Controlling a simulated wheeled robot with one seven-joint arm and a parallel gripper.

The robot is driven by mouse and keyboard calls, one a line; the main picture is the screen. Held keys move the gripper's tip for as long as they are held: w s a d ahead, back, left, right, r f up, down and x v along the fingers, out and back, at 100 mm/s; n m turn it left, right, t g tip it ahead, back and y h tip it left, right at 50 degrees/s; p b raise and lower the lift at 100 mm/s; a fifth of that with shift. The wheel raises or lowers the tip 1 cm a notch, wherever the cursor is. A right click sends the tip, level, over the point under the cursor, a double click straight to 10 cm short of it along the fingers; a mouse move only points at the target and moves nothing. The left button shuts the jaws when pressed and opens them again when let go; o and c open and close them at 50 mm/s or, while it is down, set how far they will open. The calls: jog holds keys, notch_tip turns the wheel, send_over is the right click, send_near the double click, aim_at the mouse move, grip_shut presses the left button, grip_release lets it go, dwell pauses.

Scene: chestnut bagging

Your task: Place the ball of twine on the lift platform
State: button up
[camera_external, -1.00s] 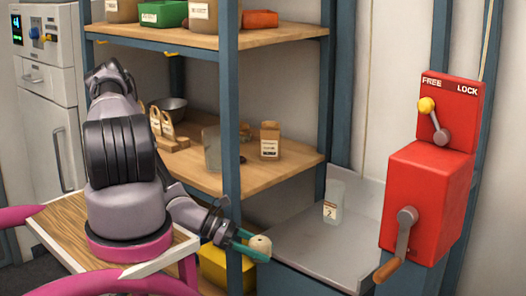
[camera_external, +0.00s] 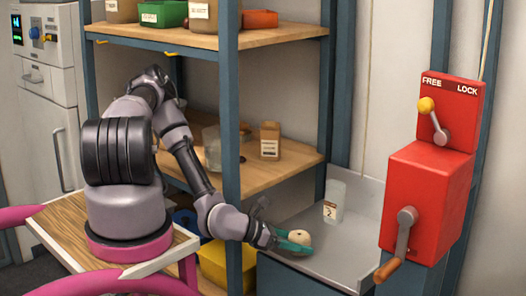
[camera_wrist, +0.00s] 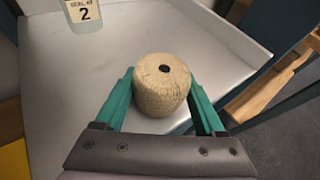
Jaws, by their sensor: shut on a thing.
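The ball of twine (camera_external: 299,238) is pale beige, with a dark hole in its top in the wrist view (camera_wrist: 160,84). My gripper (camera_external: 294,241) has its green fingers shut on the twine, one on each side, as the wrist view (camera_wrist: 163,104) also shows. The lift platform (camera_external: 345,252) is a grey metal tray with raised back edges. The twine is over the platform's near left part. I cannot tell whether it touches the surface.
A labelled bottle (camera_external: 334,201) stands at the platform's back. A red crank box (camera_external: 428,200) with a FREE/LOCK lever (camera_external: 434,120) is at the right. A blue shelf post (camera_external: 231,110) stands close to my arm. The platform's middle is bare.

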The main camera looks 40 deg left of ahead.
jog(key=shift+f, duration=0.25)
jog(key=o, duration=1.3)
jog(key=shift+o, duration=0.2)
jog(key=shift+r, duration=0.1)
jog(key=shift+s+a+r, duration=0.1)
jog(key=shift+s+a, duration=0.1)
jog(key=shift+s, duration=0.05)
jog(key=v, duration=1.1)
jog(key=shift+s, duration=0.15)
jog(key=shift+r, duration=0.15)
